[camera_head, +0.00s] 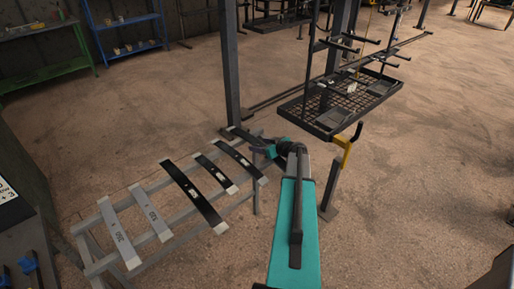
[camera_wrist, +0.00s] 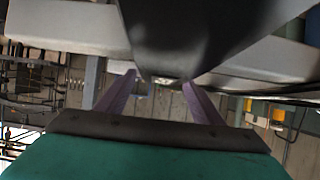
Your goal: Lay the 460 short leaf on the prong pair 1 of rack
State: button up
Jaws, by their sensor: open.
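Several flat leaves lie across a grey stand in the head view. Two are grey with printed marks, a left one (camera_head: 119,233) and one beside it (camera_head: 151,214). A long black leaf (camera_head: 193,193), a shorter black leaf (camera_head: 214,172) and another black leaf (camera_head: 240,159) lie to the right. I cannot read which is the 460 short leaf. The rack (camera_head: 340,100) with dark prongs (camera_head: 372,62) hangs at the upper right. My gripper (camera_head: 258,149) is by the stand's right end. In the wrist view my gripper (camera_wrist: 160,78) is open, with a dark leaf-like piece (camera_wrist: 190,35) very close, contact unclear.
The grey stand (camera_head: 182,233) has slanted rails and legs. A dark post (camera_head: 231,70) rises behind it. A yellow bracket (camera_head: 346,148) on a short post stands right of my arm. Green (camera_head: 48,67) and blue (camera_head: 128,38) shelves are at the back. Floor between is clear.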

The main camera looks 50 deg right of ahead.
aim_at(261, 146)
grip_shut()
jog(key=shift+r, duration=0.1)
dwell(0.4)
jog(key=shift+r, duration=0.15)
jog(key=shift+r+b, duration=0.95)
jog(key=shift+r, duration=0.35)
jog(key=shift+s+r, duration=0.1)
jog(key=shift+r, duration=0.2)
jog(key=shift+s+a+r+b, duration=0.2)
jog(key=shift+s+a+b, duration=0.65)
jog(key=shift+s+a, duration=0.7)
jog(key=shift+s+a+r+b, duration=0.2)
jog(key=shift+s+a+b, duration=0.6)
jog(key=shift+s+a, duration=0.8)
jog(key=shift+s+a+r+b, duration=0.2)
jog(key=shift+s+a+b, duration=0.85)
jog(key=shift+a, duration=0.8)
jog(key=shift+s+r+p, duration=0.15)
jog(key=shift+r+p, duration=0.05)
jog(key=shift+p, duration=1)
